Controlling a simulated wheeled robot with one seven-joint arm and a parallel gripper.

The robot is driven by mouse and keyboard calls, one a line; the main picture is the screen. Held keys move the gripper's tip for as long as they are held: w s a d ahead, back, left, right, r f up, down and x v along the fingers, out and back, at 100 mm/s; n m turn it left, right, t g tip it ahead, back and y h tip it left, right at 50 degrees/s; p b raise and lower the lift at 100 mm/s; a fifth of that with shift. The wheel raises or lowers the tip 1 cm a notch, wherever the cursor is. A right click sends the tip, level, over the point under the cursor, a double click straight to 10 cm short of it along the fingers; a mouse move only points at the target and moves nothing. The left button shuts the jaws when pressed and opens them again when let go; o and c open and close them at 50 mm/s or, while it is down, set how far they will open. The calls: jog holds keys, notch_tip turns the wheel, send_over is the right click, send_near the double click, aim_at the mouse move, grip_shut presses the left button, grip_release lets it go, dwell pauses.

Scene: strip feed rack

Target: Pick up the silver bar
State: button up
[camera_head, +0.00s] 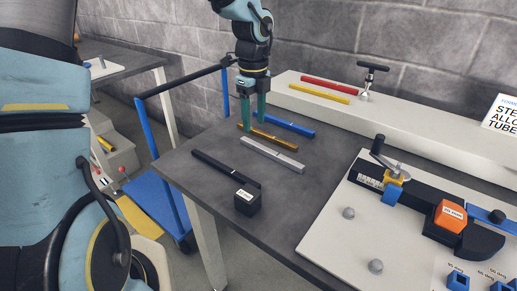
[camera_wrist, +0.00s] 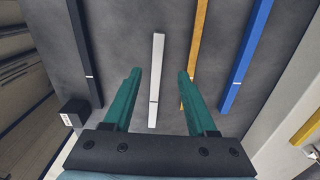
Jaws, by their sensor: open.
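The silver bar (camera_head: 272,154) lies flat on the dark grey table, between a black bar and a bronze-gold bar. In the wrist view the silver bar (camera_wrist: 156,84) runs lengthwise between the two green fingers of my gripper (camera_wrist: 157,76), touching neither. My gripper (camera_head: 254,126) is open and empty. In the head view its fingers show over the far end of the gold bar, above the table. The right finger overlaps the gold bar in the wrist view. The exact height of the fingertips above the table is hard to tell.
A black bar (camera_head: 226,168) and small black block (camera_head: 248,200) lie on the near side. The gold bar (camera_head: 270,138) and blue bar (camera_head: 290,125) lie beyond. A white ledge (camera_head: 400,115) holds red and yellow bars. A white board (camera_head: 325,225) with a fixture stands right.

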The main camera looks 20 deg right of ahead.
aim_at(254, 143)
jog(key=shift+s+a+f+p, duration=0.1)
jog(key=shift+f+p, duration=0.15)
jog(key=shift+f, duration=1.3)
jog(key=shift+s+a+f+p, duration=0.1)
jog(key=shift+f+p, duration=0.1)
jog(key=shift+f, duration=1.35)
jog(key=shift+c, duration=0.2)
grip_shut()
